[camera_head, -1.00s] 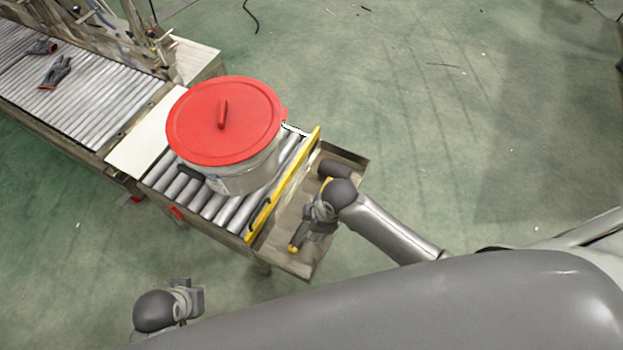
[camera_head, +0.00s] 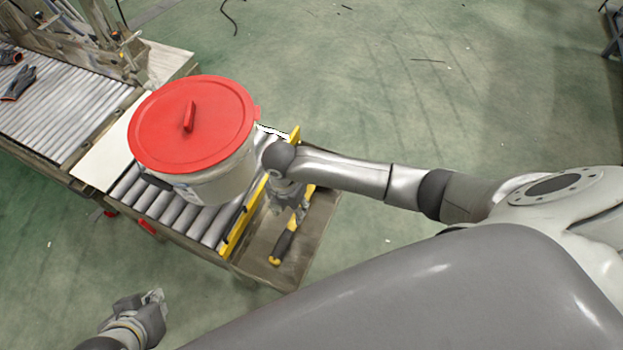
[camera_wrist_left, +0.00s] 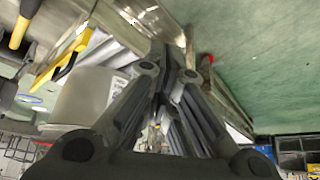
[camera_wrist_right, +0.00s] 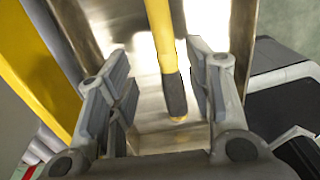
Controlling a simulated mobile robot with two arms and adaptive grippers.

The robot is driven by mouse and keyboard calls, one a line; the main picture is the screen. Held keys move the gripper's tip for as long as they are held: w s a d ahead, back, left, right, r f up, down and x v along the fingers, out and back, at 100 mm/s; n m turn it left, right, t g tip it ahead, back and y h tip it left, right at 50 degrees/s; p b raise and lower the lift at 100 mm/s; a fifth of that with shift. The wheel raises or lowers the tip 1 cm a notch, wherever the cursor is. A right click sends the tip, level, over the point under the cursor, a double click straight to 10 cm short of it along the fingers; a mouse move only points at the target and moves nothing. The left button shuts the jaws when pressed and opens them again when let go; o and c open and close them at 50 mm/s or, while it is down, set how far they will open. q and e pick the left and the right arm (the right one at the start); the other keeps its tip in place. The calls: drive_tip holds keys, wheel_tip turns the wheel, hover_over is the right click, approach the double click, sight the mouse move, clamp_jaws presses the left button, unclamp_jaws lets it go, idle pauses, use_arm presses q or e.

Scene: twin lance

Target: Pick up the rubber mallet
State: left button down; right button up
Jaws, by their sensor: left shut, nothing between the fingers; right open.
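The rubber mallet (camera_head: 286,240) lies in a shallow metal tray (camera_head: 318,229) at the end of the roller conveyor. Its dark grip with a yellow end shows in the head view; its head is hidden behind my right arm. My right gripper (camera_head: 291,208) is over the tray, above the mallet. In the right wrist view, the yellow shaft and dark grip (camera_wrist_right: 174,92) appear between the spread fingers of the open right gripper (camera_wrist_right: 160,80), not clasped. My left gripper (camera_head: 156,298) is shut and empty, low at left, apart from the conveyor.
A large pot with a red lid (camera_head: 192,122) stands on the rollers (camera_head: 205,226). A yellow bar (camera_head: 243,217) separates the rollers from the tray, close beside my right gripper. Gloves (camera_head: 20,82) lie on the far conveyor. Open green floor surrounds it.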

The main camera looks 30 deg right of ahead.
sight(293, 219)
drive_tip(key=shift+f, duration=0.45)
drive_tip(key=shift+s+d+f+b, duration=0.15)
drive_tip(key=shift+f+b, duration=0.2)
drive_tip(key=shift+f, duration=0.2)
drive_tip(key=shift+s+d+f+b, duration=0.1)
drive_tip(key=shift+f+b, duration=0.25)
drive_tip(key=shift+f, duration=0.2)
wheel_tip(293, 219, down, 3)
drive_tip(key=shift+d+r+b, duration=0.1)
drive_tip(key=shift+r+b, duration=0.1)
drive_tip(key=shift+b, duration=0.4)
use_arm(q)
drive_tip(key=w+d+r+t+h, duration=0.2)
drive_tip(key=w+d+r+t, duration=0.2)
drive_tip(key=w+r+t, duration=0.3)
drive_tip(key=w+r, duration=0.1)
drive_tip(key=w, duration=0.2)
drive_tip(key=shift+w+r+t, duration=0.15)
drive_tip(key=shift+w+t, duration=0.1)
drive_tip(key=shift+t, duration=0.05)
use_arm(e)
drive_tip(key=shift+f, duration=0.1)
drive_tip(key=shift+s, duration=0.1)
clamp_jaws()
